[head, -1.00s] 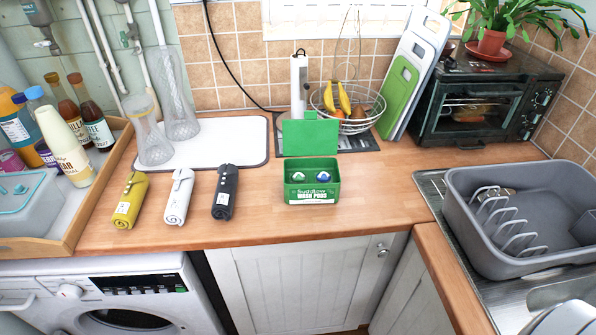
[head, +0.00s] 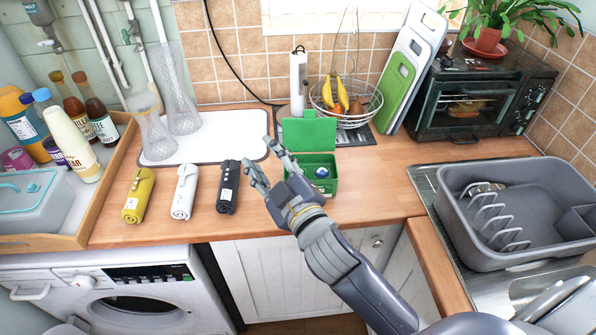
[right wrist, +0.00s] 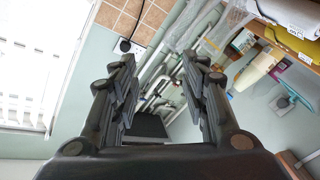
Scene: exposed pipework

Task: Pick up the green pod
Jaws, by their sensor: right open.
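A green box of wash pods (head: 325,187) stands on the wooden counter with its lid (head: 309,133) raised. One pod (head: 321,172) shows inside, blue and white. The left side of the box interior is hidden behind my right gripper, and I see no green pod now. My right gripper (head: 265,159) is open and empty, in front of the box and over its left side. Its spread fingers also show in the right wrist view (right wrist: 160,75), with no pod between them. My left gripper is not in view.
Yellow (head: 138,195), white (head: 184,192) and black (head: 228,187) rolled items lie left of the box. A fruit basket (head: 347,110) stands behind it. A grey dish rack (head: 520,225) sits at the right. The counter right of the box is clear.

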